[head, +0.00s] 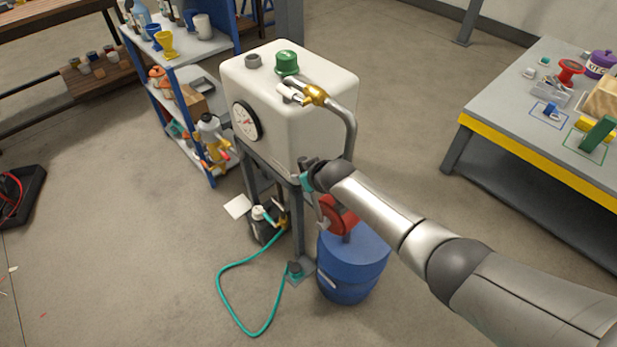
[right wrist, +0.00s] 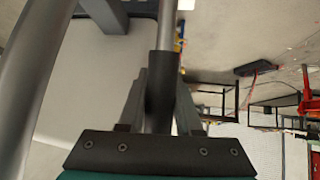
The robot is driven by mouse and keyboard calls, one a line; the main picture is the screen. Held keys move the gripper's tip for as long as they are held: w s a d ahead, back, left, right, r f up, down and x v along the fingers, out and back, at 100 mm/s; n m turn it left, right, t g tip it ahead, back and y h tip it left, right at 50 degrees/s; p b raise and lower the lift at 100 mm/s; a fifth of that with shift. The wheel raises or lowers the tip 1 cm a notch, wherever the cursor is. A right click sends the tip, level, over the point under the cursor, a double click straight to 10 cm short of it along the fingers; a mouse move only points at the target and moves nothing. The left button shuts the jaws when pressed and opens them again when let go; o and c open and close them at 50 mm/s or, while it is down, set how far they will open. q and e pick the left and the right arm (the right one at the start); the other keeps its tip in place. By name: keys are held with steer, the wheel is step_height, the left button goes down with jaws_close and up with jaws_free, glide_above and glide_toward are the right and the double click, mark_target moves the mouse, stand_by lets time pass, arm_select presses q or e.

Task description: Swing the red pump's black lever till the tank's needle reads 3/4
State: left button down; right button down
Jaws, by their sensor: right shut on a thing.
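The red pump (head: 340,213) sits on top of a blue drum (head: 352,262), partly hidden behind my right arm. My right gripper (head: 309,172) is beside the tank's lower front corner, shut on the pump lever. In the right wrist view the lever's black grip (right wrist: 160,92) lies between the two fingers, with its metal rod (right wrist: 167,25) running on beyond it. The white tank (head: 300,115) stands on a grey frame. Its round dial (head: 246,120) is on the left face; its reddish needle is too small to read surely. My left gripper is not in view.
A teal hose (head: 222,285) loops on the floor. A shelf (head: 187,110) stands left; a yellow-edged workbench (head: 490,130) stands right. Floor at front left is mostly clear.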

steer(key=shift+w+a+f, duration=0.15)
steer(key=shift+w+f, duration=0.05)
stand_by(0.4)
steer(key=c, duration=0.6)
jaws_free()
steer(key=p+v, duration=0.6)
steer(key=v, duration=0.9)
steer(key=shift+r+p, duration=0.25)
steer(key=shift+p, duration=0.05)
steer(key=shift+a, duration=0.1)
